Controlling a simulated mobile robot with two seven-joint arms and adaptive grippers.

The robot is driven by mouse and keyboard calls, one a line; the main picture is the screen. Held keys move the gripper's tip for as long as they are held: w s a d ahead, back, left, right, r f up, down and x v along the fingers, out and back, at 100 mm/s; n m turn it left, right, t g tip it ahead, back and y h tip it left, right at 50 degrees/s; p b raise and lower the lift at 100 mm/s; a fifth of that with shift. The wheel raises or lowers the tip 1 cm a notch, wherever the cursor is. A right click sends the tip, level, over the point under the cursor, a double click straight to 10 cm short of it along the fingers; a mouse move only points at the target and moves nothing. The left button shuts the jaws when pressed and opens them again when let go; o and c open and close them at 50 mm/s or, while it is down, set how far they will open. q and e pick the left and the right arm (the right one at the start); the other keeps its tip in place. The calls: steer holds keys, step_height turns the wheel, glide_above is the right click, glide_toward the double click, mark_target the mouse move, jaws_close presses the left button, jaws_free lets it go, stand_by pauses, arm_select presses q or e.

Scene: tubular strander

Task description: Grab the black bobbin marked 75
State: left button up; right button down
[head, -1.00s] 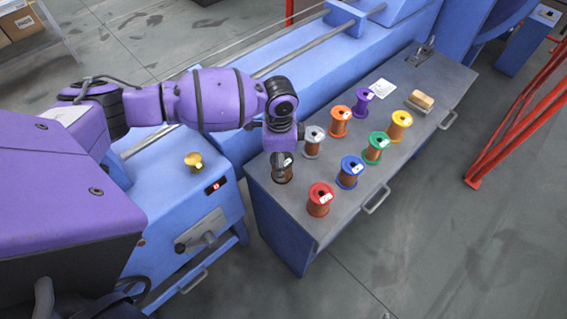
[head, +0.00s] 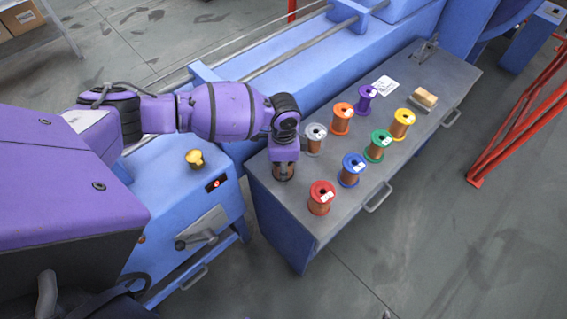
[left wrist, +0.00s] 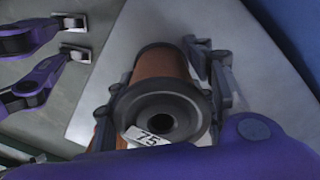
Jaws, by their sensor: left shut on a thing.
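The black bobbin marked 75 (left wrist: 158,118) stands upright on the grey bench top, with copper-brown wire below its black flange. Its white label shows 75 in the left wrist view. My left gripper (left wrist: 165,95) is shut around it, one finger on each side. In the head view the gripper (head: 284,165) covers the top of the bobbin (head: 284,174), and only its lower part shows. My right gripper (left wrist: 75,38) appears at the left of the left wrist view, with its two purple fingers apart and empty, away from the bobbin.
The grey bench (head: 285,212) holds a silver bobbin (head: 314,139) close by, a red bobbin (head: 320,198) in front, and blue (head: 351,170), orange (head: 341,119), green, purple and yellow bobbins farther right. A brass knob (head: 195,159) stands on the blue machine.

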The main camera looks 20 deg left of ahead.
arm_select(q)
jaws_close()
steer(key=shift+w, duration=0.1)
steer(key=shift+r, duration=0.1)
